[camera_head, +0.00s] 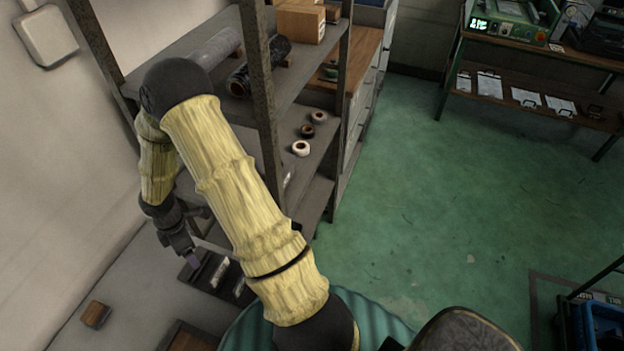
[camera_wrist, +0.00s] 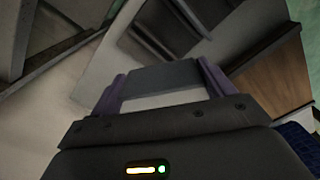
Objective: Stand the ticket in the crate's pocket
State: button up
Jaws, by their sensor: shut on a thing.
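My gripper (camera_head: 192,256) points down at the left, below the shelving, in the head view. In the wrist view its two purple fingers (camera_wrist: 163,84) are shut on a flat panel, the ticket (camera_wrist: 165,75), dark grey with a pale strip nearer the palm. A dark crate (camera_head: 212,285) with pale label-like patches lies just below and right of the gripper in the head view, partly hidden by my arm. A dark shape ahead of the ticket in the wrist view (camera_wrist: 140,45) may be this crate. The pocket cannot be made out, nor whether the ticket touches the crate.
A small brown block (camera_head: 96,314) lies on the pale surface at the left. A wooden-edged box (camera_head: 188,338) is at the bottom edge. Metal shelving (camera_head: 262,100) with rolls and tape rings stands close behind my arm. The green floor (camera_head: 440,180) at right is open.

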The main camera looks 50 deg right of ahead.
jog(key=m, duration=0.4)
jog(key=shift+w, duration=0.1)
jog(key=m, duration=0.3)
jog(key=shift+w+m, duration=0.1)
jog(key=shift+m, duration=0.3)
jog(key=m, duration=0.7)
jog(key=shift+w+d, duration=0.15)
jog(key=shift+w, duration=0.1)
jog(key=shift+a+f, duration=0.1)
jog(key=shift+a, duration=0.55)
